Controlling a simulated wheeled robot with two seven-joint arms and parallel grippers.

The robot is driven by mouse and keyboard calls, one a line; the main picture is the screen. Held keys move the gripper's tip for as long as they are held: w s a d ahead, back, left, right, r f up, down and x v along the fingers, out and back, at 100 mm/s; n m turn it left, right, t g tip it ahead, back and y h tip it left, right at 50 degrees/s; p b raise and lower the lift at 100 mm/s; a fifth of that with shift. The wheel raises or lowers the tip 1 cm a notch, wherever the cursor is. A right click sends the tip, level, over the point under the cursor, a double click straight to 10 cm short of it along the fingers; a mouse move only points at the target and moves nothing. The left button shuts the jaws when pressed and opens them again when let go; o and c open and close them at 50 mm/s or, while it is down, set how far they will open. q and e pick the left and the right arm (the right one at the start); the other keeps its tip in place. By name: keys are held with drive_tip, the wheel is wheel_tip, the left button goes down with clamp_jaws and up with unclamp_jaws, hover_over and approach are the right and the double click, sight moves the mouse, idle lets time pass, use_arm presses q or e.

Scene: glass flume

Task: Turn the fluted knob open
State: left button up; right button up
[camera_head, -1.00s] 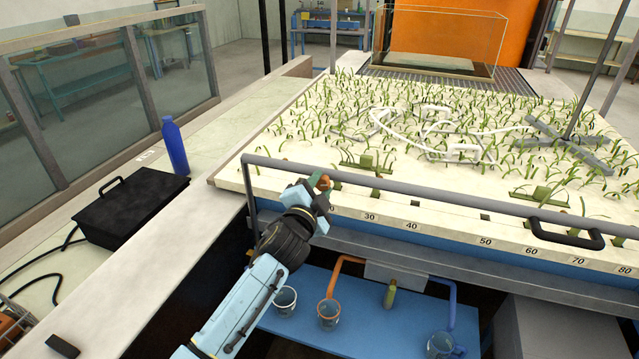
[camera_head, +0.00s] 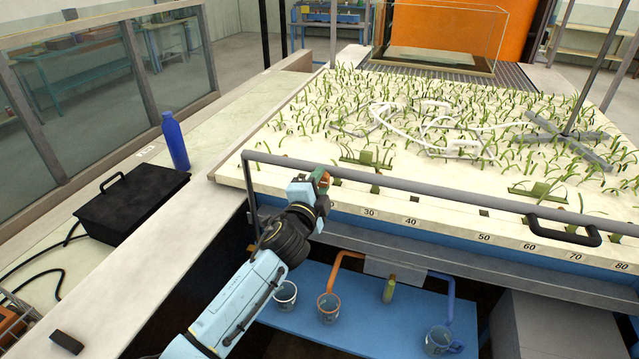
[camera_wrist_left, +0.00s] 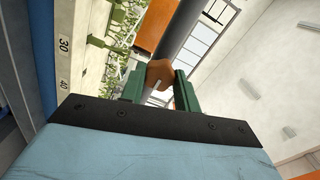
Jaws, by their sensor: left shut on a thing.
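The fluted knob (camera_wrist_left: 158,75) is orange-brown and sits between the two green fingers of my left gripper (camera_wrist_left: 160,88) in the left wrist view. In the head view the left gripper (camera_head: 318,181) is at the front left edge of the planted flume bed, by the grey rail, shut on the knob. Only a small brown part of the knob (camera_head: 325,178) shows there; the fingers hide the rest. My right gripper is in neither view.
A grey rail (camera_head: 420,193) runs along the front of the planted bed (camera_head: 236,172). A black box (camera_head: 130,205) and a blue bottle (camera_head: 175,142) stand on the left ledge. Glass cups, including one (camera_head: 329,308), stand on the blue shelf below.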

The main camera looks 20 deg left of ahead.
use_arm(q)
drive_tip(key=o, duration=1)
drive_tip(key=shift+c, duration=0.2)
drive_tip(key=shift+s, duration=0.1)
drive_tip(key=s+b, duration=0.1)
drive_tip(key=s, duration=1.2)
drive_tip(key=shift+a, duration=0.25)
drive_tip(key=shift+s, duration=0.1)
